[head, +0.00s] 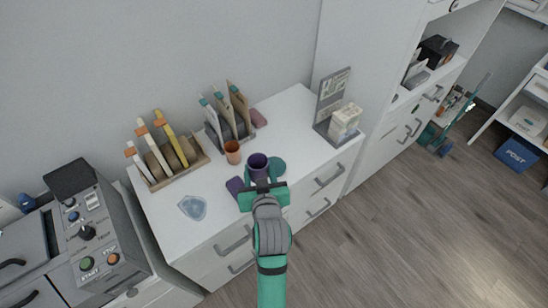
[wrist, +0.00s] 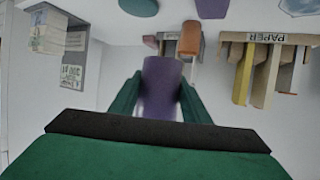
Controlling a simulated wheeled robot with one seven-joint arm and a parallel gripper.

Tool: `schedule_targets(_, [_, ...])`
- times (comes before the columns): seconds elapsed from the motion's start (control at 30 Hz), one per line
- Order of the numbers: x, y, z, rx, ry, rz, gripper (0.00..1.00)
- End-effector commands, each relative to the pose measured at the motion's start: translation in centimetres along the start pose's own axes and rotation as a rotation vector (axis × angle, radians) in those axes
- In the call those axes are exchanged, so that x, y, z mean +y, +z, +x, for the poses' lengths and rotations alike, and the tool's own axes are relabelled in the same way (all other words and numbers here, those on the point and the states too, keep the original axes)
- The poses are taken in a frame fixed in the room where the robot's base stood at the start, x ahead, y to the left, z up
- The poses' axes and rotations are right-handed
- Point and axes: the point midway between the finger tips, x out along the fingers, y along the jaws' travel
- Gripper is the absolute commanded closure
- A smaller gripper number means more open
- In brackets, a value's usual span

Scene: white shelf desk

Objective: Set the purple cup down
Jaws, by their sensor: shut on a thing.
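The purple cup (head: 257,162) is upright in my gripper (head: 260,181) over the front part of the white desk. In the wrist view the purple cup (wrist: 162,80) stands between the two green fingers of my gripper (wrist: 160,98), which are shut on it. I cannot tell whether the cup's base touches the desk, since my gripper hides it in the head view. A round green coaster (head: 278,167) lies just right of the cup.
An orange cup (head: 233,152) stands behind and left of the purple cup. A purple pad (head: 235,186) lies left of my gripper, and a blue dish (head: 193,207) is farther left. File racks (head: 171,158) stand behind. The white desk (head: 290,125) is clear toward the back right.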

Motion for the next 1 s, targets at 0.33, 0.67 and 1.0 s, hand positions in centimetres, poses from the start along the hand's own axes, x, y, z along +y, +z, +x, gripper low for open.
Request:
schedule_targets(0.33, [2.6, 0.2, 5.6, -0.002, -0.004, -0.002, 0.83])
schedule_targets(0.67, [5.6, 2.5, 11.8, -0.002, -0.003, 0.0, 0.83])
schedule_targets(1.0, [6.6, 4.1, 14.3, 0.0, -0.002, -0.001, 0.83])
